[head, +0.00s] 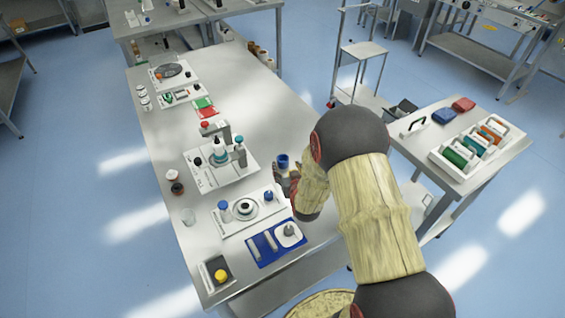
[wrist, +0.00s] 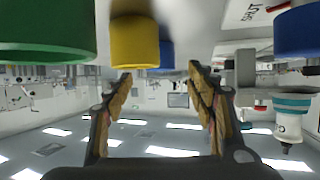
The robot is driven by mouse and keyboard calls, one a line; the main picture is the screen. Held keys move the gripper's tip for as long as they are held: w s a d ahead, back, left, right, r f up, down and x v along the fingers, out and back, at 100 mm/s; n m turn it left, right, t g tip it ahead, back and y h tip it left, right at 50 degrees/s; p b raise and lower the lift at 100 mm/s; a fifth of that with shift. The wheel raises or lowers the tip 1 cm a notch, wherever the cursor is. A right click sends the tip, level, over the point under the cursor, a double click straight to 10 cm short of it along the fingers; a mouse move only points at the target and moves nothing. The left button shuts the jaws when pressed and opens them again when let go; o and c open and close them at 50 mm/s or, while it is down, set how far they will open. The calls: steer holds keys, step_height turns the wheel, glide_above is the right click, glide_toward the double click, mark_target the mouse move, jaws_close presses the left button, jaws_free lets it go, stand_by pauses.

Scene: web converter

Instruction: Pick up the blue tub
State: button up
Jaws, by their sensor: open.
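The blue tub (head: 283,161) stands upright on the steel table near its right edge, in the head view. My gripper (head: 285,173) is low beside it, on the near side, partly hidden by my own wrist. The wrist view looks upside down, with the table side at the top. There my gripper (wrist: 159,72) shows two spread fingers with nothing between them. A blue piece (wrist: 166,54) shows beyond the fingertips, partly hidden by a yellow-ended cylinder (wrist: 135,42); it may be the tub, but I cannot be sure.
A white unit with teal collars (head: 220,165) stands left of the tub. A white board with bottles (head: 242,228) and a blue tray (head: 262,252) lie nearer. Table beyond the tub is clear.

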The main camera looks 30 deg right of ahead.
mark_target(282, 156)
steer(key=b+x, duration=0.1)
steer(key=x, duration=0.2)
steer(key=b+x, duration=0.1)
steer(key=x, duration=0.3)
steer(key=shift+w+d+r, duration=0.1)
steer(key=shift+w+d, duration=0.05)
steer(key=shift+w, duration=0.2)
steer(key=c, duration=1.1)
